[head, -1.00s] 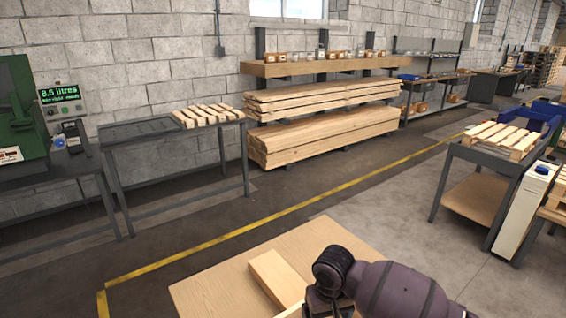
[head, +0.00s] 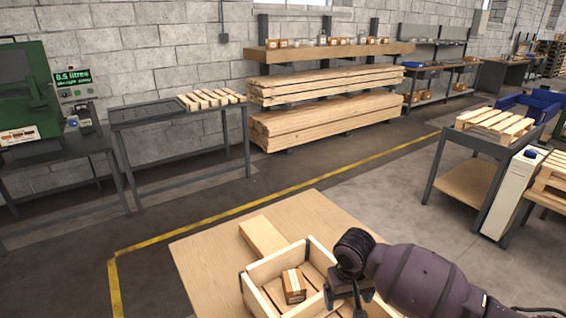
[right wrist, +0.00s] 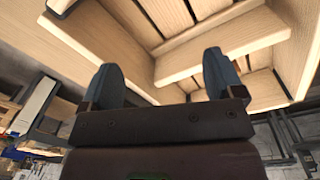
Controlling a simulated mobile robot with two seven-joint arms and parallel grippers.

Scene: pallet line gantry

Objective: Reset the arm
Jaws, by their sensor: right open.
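My right gripper (head: 350,298) comes in from the lower right in the head view, over the right side of an open wooden crate. In the right wrist view my right gripper (right wrist: 160,80) has its two dark fingers wide apart with nothing held between them. Pale wooden boards and slats fill the view beyond the fingers. The crate (head: 262,264) stands on a wooden table (head: 205,250), and my arm hides its right part. A small cardboard box (head: 293,286) with a pale label sits inside the crate. My left gripper is not in view.
A plain wooden block (head: 262,236) lies on the table behind the crate. The table's left part is bare. A trolley (head: 468,185) with a small pallet (head: 495,124) stands at right, beside a white post (head: 510,195). A yellow floor line (head: 270,197) runs behind the table.

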